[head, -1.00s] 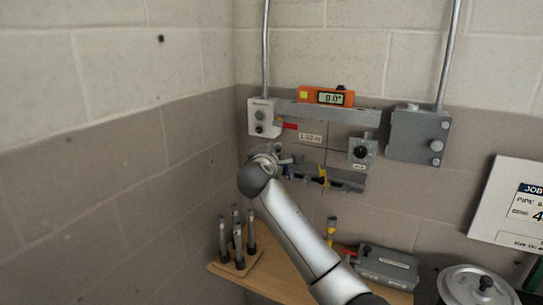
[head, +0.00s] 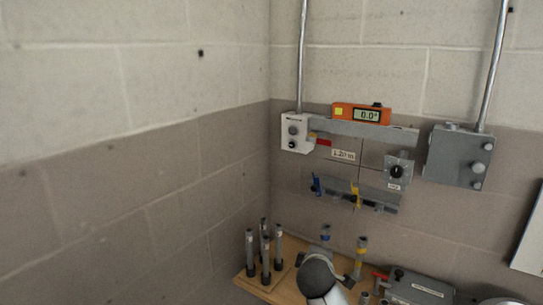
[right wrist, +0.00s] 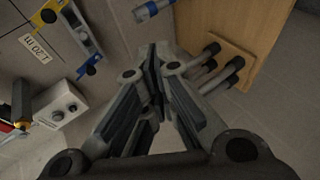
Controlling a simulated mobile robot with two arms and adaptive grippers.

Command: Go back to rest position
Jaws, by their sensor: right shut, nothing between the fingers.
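My right gripper (right wrist: 155,55) is shut and empty in the right wrist view, its fingertips together in open air. In the head view my right arm comes in at the bottom, its grey end in front of the wooden shelf; I cannot make out the fingers there. My left gripper is in neither view. On the wall, an orange level (head: 362,114) reading 0.0° sits on a grey channel (head: 350,130) between a light box (head: 295,132) and a large grey box (head: 458,156). Below, a short rail (head: 380,198) carries a blue and a yellow clamp.
A wooden shelf (head: 243,282) holds a rack of several dark upright tubes (head: 265,250). Blue-capped and yellow-capped pieces (head: 361,252) stand close to my arm. A grey case (head: 420,288) lies at the right. The left wall side is clear.

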